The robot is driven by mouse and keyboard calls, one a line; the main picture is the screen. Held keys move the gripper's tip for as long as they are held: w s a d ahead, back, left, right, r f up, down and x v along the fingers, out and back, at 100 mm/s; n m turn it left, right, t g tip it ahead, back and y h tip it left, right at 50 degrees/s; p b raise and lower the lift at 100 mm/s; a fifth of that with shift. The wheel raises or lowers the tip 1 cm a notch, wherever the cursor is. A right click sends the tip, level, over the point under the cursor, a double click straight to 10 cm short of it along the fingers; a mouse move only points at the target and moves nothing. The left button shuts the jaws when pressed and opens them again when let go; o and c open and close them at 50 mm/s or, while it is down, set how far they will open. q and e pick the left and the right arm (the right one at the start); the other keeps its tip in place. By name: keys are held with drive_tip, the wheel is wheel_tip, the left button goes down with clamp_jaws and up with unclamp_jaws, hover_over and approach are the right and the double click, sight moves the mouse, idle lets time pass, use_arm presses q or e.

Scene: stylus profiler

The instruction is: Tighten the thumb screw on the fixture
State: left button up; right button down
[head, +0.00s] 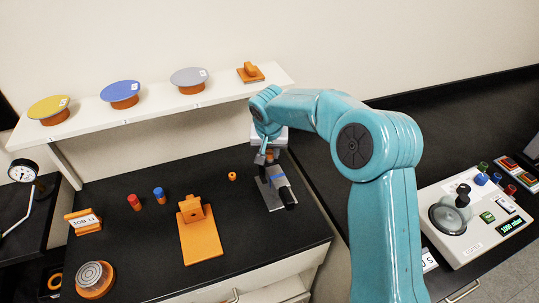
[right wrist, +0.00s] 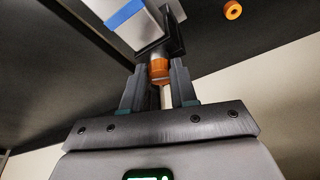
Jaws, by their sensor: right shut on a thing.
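The fixture (head: 274,194) is a grey metal piece with a blue stripe, at the right part of the black bench in the head view. In the right wrist view the fixture (right wrist: 138,28) shows as a silver block with a blue band and a dark bracket. The thumb screw (right wrist: 159,70) is an orange knob with a pale shaft, against the bracket. My right gripper (right wrist: 158,78) is shut on the thumb screw, one dark finger on each side. In the head view my right gripper (head: 265,154) is small and partly hidden by its arm. My left gripper is not in view.
An orange ring (head: 232,176) lies left of the fixture. An orange stand (head: 200,238), a red peg (head: 134,202) and a blue peg (head: 159,195) stand farther left. A white shelf (head: 150,112) with colored discs runs behind. A white device (head: 470,225) sits at right.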

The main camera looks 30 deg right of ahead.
drive_tip(key=m, duration=0.3)
drive_tip(key=m+g+h, duration=0.1)
drive_tip(key=shift+w+a+f+m, duration=0.1)
drive_tip(key=shift+w+m, duration=0.15)
drive_tip(key=shift+m, duration=0.15)
drive_tip(key=m+g, duration=0.1)
drive_tip(key=m, duration=0.2)
drive_tip(key=shift+w, duration=0.1)
drive_tip(key=m, duration=0.2)
drive_tip(key=m+g, duration=0.1)
drive_tip(key=m, duration=0.2)
drive_tip(key=shift+w+f+m+g, duration=0.1)
drive_tip(key=shift+w+m+g, duration=0.05)
drive_tip(key=shift+m+g, duration=0.55)
drive_tip(key=shift+m, duration=0.7)
drive_tip(key=c, duration=1.1)
unclamp_jaws()
drive_tip(key=shift+d, duration=0.25)
